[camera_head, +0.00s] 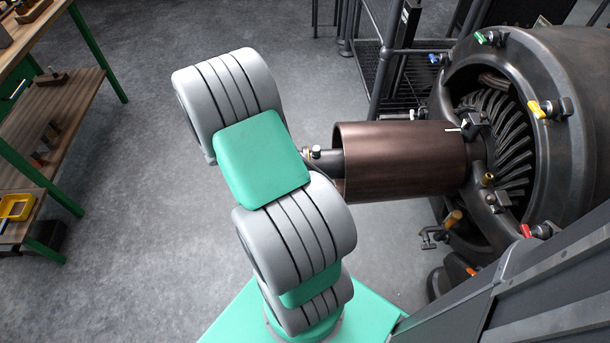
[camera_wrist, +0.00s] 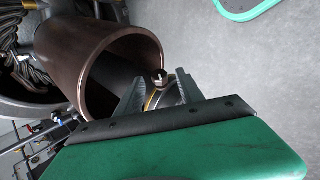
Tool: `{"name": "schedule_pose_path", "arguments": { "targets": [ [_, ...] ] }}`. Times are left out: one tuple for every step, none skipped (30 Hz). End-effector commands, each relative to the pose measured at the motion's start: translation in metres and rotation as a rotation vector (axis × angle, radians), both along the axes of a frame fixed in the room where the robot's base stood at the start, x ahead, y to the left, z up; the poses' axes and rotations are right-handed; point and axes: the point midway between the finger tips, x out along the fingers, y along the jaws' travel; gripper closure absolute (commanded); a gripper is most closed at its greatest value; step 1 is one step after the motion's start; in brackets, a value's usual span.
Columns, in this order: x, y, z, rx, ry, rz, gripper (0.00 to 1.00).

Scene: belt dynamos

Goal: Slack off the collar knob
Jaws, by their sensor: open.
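The collar knob (camera_head: 316,151) is a small knob on the collar at the left end of the dark shaft (camera_head: 329,163), just outside the brown drum (camera_head: 400,158). A yellowish ring shows on the collar below the knob. In the head view my arm hides the gripper.
The big dark dynamo housing (camera_head: 574,165) stands at the right, with coloured handles on its rim, such as a yellow one (camera_head: 540,109). The drum's open mouth (camera_wrist: 134,45) is close to my fingers. A wooden workbench (camera_head: 35,42) is at far left. The floor between is clear.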

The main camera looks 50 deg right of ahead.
Motion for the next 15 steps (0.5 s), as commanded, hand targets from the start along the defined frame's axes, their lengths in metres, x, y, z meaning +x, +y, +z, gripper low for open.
{"name": "schedule_pose_path", "arguments": {
  "targets": [
    [0.006, 0.005, 0.013, -0.002, -0.004, 0.004, 0.55],
    [0.008, 0.008, 0.019, -0.002, -0.004, 0.003, 0.55],
    [0.012, 0.012, 0.025, -0.003, -0.004, 0.004, 0.55],
    [0.013, 0.015, 0.03, -0.002, -0.002, 0.003, 0.55],
    [0.015, 0.018, 0.034, -0.001, -0.003, 0.004, 0.55],
    [0.018, 0.021, 0.039, -0.001, -0.003, 0.003, 0.55],
    [0.02, 0.023, 0.043, -0.001, -0.003, 0.003, 0.55],
    [0.021, 0.024, 0.045, -0.001, -0.003, 0.002, 0.55],
    [0.022, 0.026, 0.048, -0.002, -0.002, 0.002, 0.55],
    [0.023, 0.027, 0.049, -0.002, -0.001, 0.001, 0.55],
    [0.023, 0.028, 0.049, -0.001, 0.0, 0.001, 0.55],
    [0.023, 0.028, 0.049, -0.001, 0.0, 0.001, 0.55],
    [0.023, 0.028, 0.049, -0.001, 0.0, 0.001, 0.55],
    [0.023, 0.028, 0.049, -0.002, -0.001, 0.0, 0.55],
    [0.023, 0.028, 0.049, -0.002, -0.001, 0.0, 0.55]
  ]
}}
